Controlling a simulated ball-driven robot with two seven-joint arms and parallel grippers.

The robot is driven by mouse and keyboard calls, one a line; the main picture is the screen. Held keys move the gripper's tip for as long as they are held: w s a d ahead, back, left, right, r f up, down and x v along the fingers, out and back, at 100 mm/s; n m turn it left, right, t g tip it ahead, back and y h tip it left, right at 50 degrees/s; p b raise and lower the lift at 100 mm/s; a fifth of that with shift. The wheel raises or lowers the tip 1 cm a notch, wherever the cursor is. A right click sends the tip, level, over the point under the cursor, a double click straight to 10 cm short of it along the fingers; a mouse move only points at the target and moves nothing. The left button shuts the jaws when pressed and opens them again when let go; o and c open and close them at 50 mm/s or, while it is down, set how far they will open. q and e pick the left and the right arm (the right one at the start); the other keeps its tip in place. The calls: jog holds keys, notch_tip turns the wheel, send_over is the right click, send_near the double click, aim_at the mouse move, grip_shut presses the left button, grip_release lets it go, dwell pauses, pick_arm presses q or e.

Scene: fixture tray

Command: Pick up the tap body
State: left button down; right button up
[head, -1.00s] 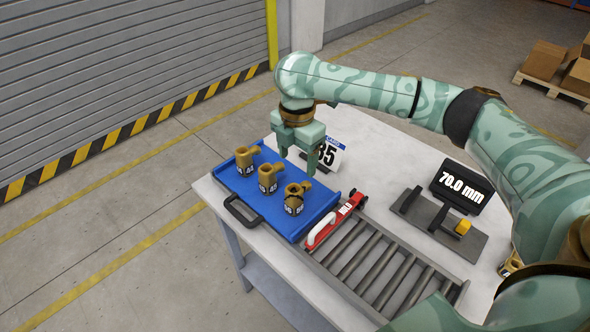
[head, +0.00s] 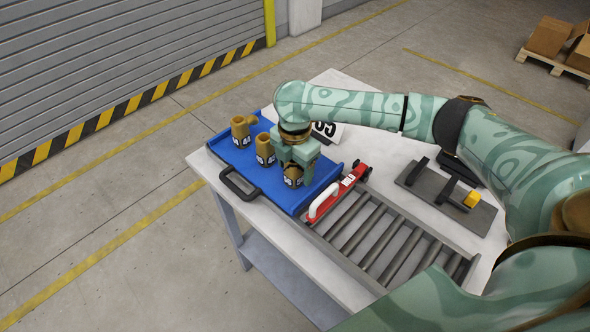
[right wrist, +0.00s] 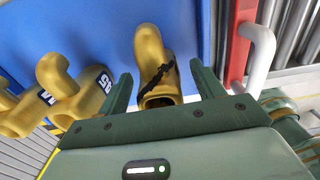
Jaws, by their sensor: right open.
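The other tap bodies (right wrist: 82,92) are left of the fingers there. My left gripper is not in view.
A red tool with a white handle (head: 324,203) lies along the tray's right side, close to my right gripper. Beyond it are a roller track (head: 385,240) and a dark fixture with a yellow knob (head: 472,199).

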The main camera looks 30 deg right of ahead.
notch_tip(320, 180, down, 2)
jog(key=shift+f, duration=0.1)
grip_shut()
jog(key=shift+w, duration=0.1)
jog(key=shift+r, duration=0.2)
